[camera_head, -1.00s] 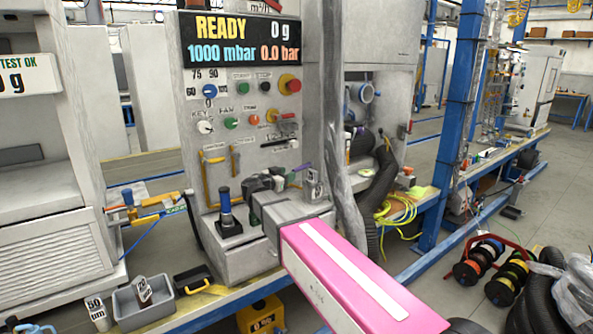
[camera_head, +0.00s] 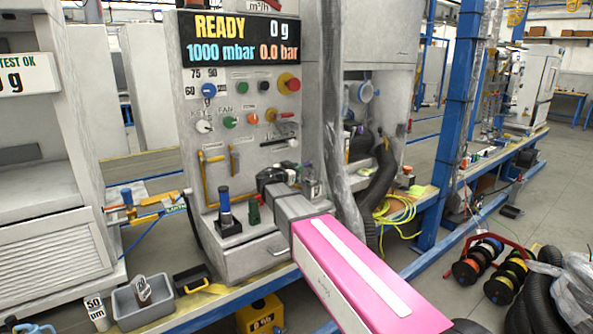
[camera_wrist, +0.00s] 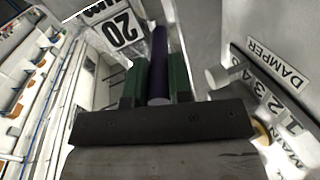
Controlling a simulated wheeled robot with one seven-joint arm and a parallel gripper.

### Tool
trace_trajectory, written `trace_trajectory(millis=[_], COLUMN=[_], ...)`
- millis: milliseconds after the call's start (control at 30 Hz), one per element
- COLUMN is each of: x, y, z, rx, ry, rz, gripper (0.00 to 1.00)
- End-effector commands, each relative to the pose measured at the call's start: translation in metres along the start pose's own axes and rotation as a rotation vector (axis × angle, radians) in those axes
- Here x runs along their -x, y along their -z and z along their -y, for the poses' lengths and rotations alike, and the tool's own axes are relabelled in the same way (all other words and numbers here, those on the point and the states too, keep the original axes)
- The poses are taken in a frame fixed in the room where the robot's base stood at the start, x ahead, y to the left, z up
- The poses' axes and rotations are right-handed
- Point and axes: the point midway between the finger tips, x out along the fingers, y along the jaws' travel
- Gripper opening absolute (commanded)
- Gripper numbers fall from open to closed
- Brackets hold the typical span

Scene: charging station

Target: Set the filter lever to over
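A dark purple lever (camera_wrist: 159,62) shows in the wrist view, its rounded end between the two green fingers of my gripper (camera_wrist: 158,88). Both fingers sit close against its sides with no clear gap, so the gripper looks shut on it. In the head view my gripper (camera_head: 285,178) is at the lower right of the grey panel (camera_head: 222,150); a bit of purple shows just beyond it, and most of the lever is hidden. I cannot read a filter label or the over mark.
A blue-topped handle (camera_head: 226,208) and a green piece (camera_head: 254,212) stand on the ledge left of my gripper. A DAMPER scale (camera_wrist: 275,90) with a pale knob (camera_wrist: 215,77) is close on the right in the wrist view. A black hose (camera_head: 381,190) hangs at the right.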

Motion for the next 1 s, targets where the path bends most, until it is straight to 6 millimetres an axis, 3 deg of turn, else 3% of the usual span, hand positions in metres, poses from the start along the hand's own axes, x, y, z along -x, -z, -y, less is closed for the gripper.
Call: trace_trajectory(millis=[367,1000], x=[0.001,-0.008], y=[0.001,0.006], z=[-0.009,-0.041], rx=[0.0,0.0], ry=[0.062,0.44], rz=[0.01,0.065], gripper=[0.0,0.0])
